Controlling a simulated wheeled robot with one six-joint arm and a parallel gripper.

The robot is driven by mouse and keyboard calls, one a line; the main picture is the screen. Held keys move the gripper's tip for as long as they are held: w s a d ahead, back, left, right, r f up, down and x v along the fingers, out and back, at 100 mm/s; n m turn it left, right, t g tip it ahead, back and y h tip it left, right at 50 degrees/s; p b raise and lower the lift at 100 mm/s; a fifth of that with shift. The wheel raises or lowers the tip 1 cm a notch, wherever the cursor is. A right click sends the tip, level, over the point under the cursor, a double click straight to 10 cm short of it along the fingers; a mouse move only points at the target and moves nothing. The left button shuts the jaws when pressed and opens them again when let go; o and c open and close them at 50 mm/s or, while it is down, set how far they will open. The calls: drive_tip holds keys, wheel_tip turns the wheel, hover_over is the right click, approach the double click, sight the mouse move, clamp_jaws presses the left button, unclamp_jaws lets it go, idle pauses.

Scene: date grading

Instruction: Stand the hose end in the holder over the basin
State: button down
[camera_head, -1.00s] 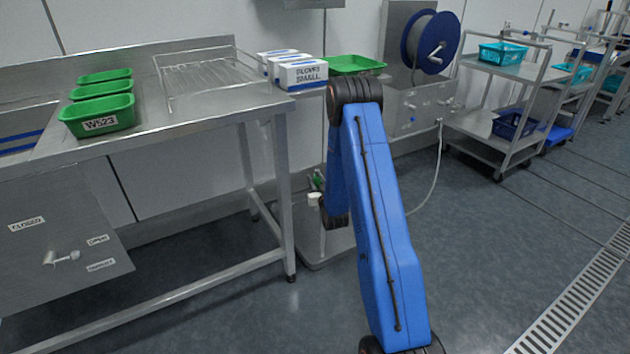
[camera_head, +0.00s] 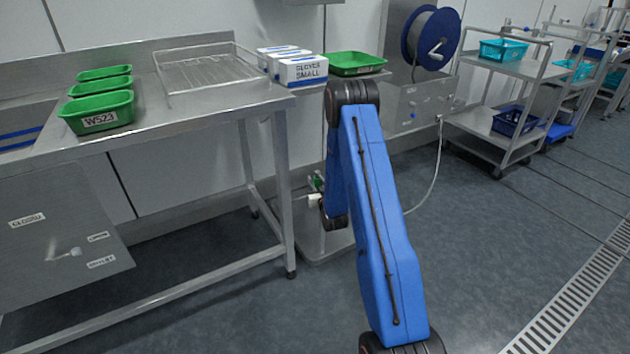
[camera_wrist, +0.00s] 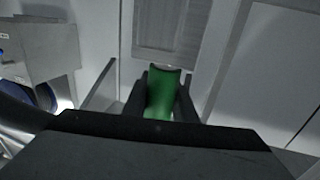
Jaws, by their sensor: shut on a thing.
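My gripper (camera_wrist: 163,76) is shut on a green hose end (camera_wrist: 161,98), which stands between its two dark fingers in the wrist view. In the head view a small bit of green (camera_head: 318,181) shows just left of my blue arm, low beside the steel table; the arm hides most of the gripper. A pale hose (camera_head: 434,180) hangs from the steel reel cabinet (camera_head: 408,112) and passes behind my arm. I cannot make out the holder or the basin for certain in either view.
A blue hose reel (camera_head: 432,37) sits above the cabinet. Trolleys (camera_head: 505,70) stand at right. The floor at front right is clear.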

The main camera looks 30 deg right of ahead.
drive_tip(key=shift+f, duration=1.4)
drive_tip(key=c, duration=1.4)
unclamp_jaws()
drive_tip(key=shift+o, duration=0.2)
drive_tip(key=shift+f, duration=0.1)
drive_tip(key=shift+s, duration=0.15)
drive_tip(key=v, duration=1.7)
